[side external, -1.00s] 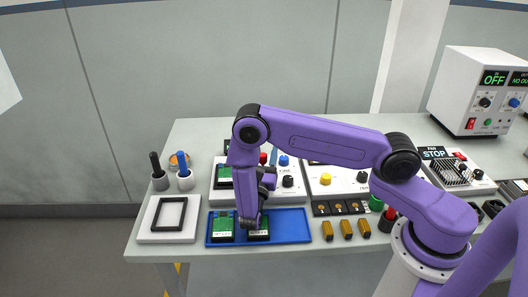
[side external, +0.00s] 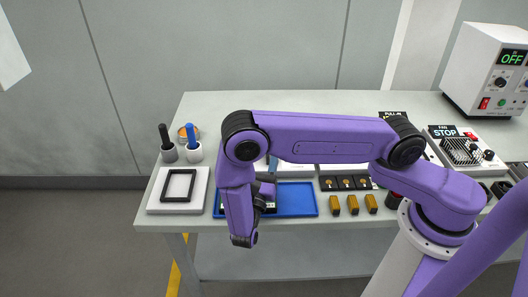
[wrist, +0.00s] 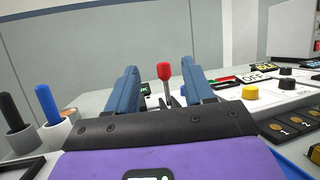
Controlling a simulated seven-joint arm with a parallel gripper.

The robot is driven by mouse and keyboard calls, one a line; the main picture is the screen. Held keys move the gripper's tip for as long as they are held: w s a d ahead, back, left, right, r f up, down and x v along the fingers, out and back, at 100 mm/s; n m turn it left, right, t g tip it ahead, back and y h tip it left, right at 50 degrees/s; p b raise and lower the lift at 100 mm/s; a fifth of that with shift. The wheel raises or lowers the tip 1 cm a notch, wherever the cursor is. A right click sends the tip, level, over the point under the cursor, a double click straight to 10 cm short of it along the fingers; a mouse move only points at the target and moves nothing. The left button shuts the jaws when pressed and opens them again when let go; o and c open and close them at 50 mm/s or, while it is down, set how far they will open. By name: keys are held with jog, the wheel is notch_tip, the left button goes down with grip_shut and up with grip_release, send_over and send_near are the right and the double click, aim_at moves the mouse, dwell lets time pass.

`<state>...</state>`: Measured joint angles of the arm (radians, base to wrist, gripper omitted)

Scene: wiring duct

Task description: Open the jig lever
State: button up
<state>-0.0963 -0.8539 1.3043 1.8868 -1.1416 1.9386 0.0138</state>
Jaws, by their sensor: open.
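The lever with a red knob (wrist: 164,71) stands upright in the wrist view, ahead of my gripper (wrist: 160,66) and framed between its two blue fingers. The fingers are open, with a gap on each side of the knob; no contact can be made out. The lever's base is mostly hidden behind the gripper body. In the side external view my arm and wrist hide the red knob and most of the jig; a bit of a blue finger (side external: 273,164) shows beside the wrist.
A blue tray (side external: 297,199) lies below and right of my wrist. A white plate with a black frame (side external: 179,186), and cups holding a black handle (side external: 166,138) and a blue handle (side external: 192,135), stand left. Yellow pieces (side external: 352,205) line the front edge. A yellow knob (wrist: 250,92) sits right.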

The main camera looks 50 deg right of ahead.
jog(key=shift+r, duration=0.25)
jog(key=c, duration=0.8)
notch_tip(320, 180, up, 15)
jog(key=shift+r, duration=0.1)
grip_shut()
jog(key=w+d+f+m+g+y, duration=0.25)
jog(key=d+m+g+y, duration=0.2)
jog(key=m+g, duration=0.8)
jog(key=w+d+f+m+g+y, duration=0.25)
jog(key=d+m+g+y, duration=0.4)
jog(key=m, duration=1.15)
jog(key=w+d+r+m+t+y, duration=0.25)
jog(key=w+m+y, duration=0.3)
jog(key=m, duration=0.35)
jog(key=w+d+r+m+t+y, duration=0.1)
jog(key=w+d+r+m+y, duration=0.15)
jog(key=w+m+y, duration=0.45)
jog(key=s+a+f+h, duration=0.1)
jog(key=s+a+f, duration=0.1)
jog(key=s+f, duration=0.2)
jog(key=s+a+f+m, duration=0.1)
jog(key=s+f, duration=0.3)
jog(key=f, duration=0.6)
jog(key=shift+s+a+h, duration=0.2)
jog(key=shift+a+h, duration=0.15)
jog(key=shift+a, duration=0.3)
